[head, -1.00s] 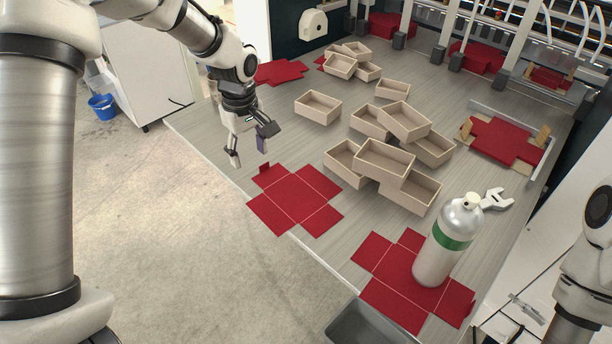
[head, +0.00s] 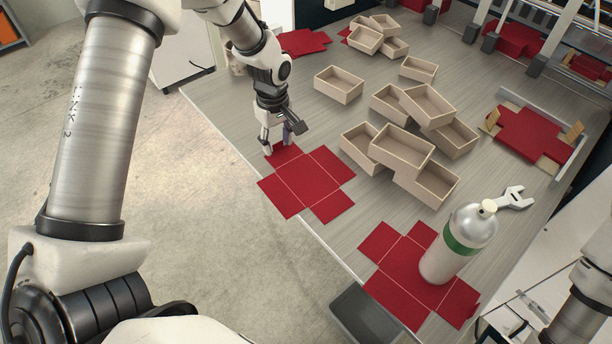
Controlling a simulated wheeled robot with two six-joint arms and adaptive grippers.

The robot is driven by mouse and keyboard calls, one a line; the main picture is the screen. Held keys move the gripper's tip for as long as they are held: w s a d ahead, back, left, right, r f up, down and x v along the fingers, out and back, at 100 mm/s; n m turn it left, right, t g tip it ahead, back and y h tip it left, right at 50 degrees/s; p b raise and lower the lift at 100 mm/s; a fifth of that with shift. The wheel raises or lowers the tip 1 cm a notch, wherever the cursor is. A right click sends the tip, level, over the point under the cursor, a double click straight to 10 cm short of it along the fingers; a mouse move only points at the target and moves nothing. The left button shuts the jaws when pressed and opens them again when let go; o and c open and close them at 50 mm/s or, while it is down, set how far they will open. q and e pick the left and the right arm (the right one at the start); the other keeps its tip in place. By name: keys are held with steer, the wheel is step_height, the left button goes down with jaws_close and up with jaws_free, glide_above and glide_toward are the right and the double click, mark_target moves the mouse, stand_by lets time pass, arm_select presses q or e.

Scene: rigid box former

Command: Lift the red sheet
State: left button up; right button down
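A flat, cross-shaped red sheet (head: 304,183) lies on the grey worktop by its front edge. My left gripper (head: 277,149) points down at the far-left flap of this sheet. Its two fingers are apart, with a gap between them, and the tips are at or just above the flap; contact is not clear. A second red sheet (head: 397,276) lies nearer on the right, with a silver gas cylinder (head: 460,243) with a green band standing on it. Part of my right arm shows at the right edge, but its gripper is out of view.
Several open beige boxes (head: 399,148) are piled mid-table, some tilted. A wrench (head: 512,198) lies behind the cylinder. A red sheet (head: 533,133) sits in a fixture at right. A dark grey bin (head: 366,318) is below the front edge.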

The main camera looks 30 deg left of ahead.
arm_select(q)
steer(key=c, duration=0.4)
steer(key=shift+w, duration=0.1)
